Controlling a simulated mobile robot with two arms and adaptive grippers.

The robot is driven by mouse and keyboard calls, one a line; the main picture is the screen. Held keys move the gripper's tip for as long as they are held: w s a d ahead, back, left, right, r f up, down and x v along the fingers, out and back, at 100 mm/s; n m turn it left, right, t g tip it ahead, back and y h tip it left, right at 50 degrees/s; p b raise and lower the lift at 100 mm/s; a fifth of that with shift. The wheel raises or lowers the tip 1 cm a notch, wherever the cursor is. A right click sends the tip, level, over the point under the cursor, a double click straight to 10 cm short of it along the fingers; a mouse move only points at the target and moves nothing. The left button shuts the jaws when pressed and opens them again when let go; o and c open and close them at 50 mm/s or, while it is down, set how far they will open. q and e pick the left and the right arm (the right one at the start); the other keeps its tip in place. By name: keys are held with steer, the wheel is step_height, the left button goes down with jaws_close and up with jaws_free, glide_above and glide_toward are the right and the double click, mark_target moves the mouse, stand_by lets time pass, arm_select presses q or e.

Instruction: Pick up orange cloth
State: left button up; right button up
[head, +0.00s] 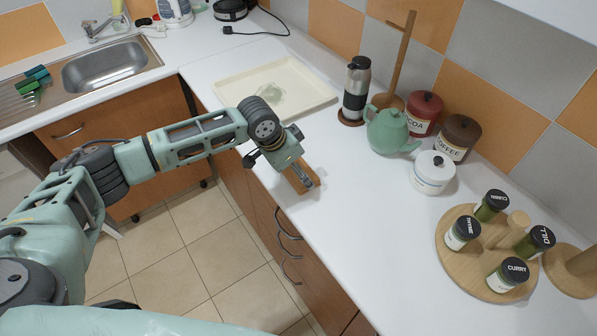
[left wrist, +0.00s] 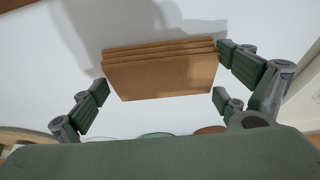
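The orange cloth (left wrist: 162,76) shows in the left wrist view as a folded, layered brown-orange stack on the white worktop. In the head view, part of the cloth (head: 295,184) shows under my left gripper (head: 303,180), near the front edge of the worktop; the gripper hides the rest. In the left wrist view, the fingers of my left gripper (left wrist: 166,80) are spread wide, one on each side of the cloth. The fingertips are very close to its edges; I cannot tell whether they touch. My right gripper is not in view.
A cream tray (head: 228,88) lies behind the gripper. To the right stand a flask (head: 356,90), a green teapot (head: 388,130), canisters (head: 433,172) and a round wooden spice rack (head: 461,268). The worktop in front of the gripper is clear.

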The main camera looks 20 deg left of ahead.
mark_target(303, 166)
arm_select(q)
steer(key=c, duration=0.3)
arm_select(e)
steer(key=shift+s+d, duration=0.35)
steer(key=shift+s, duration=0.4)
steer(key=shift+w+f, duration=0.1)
arm_select(q)
steer(key=shift+r+b, duration=0.3)
steer(key=shift+r, duration=0.3)
step_height(303, 166, up, 3)
steer(key=shift+w+f+b, duration=0.1)
steer(key=shift+b, duration=0.5)
steer(key=s+d+r+b, duration=0.1)
steer(key=d+r+b, duration=0.1)
steer(key=d+r, duration=0.5)
steer(key=shift+s+d+b, duration=0.25)
steer(key=shift+d+b, duration=0.15)
steer(key=shift+d, duration=1.9)
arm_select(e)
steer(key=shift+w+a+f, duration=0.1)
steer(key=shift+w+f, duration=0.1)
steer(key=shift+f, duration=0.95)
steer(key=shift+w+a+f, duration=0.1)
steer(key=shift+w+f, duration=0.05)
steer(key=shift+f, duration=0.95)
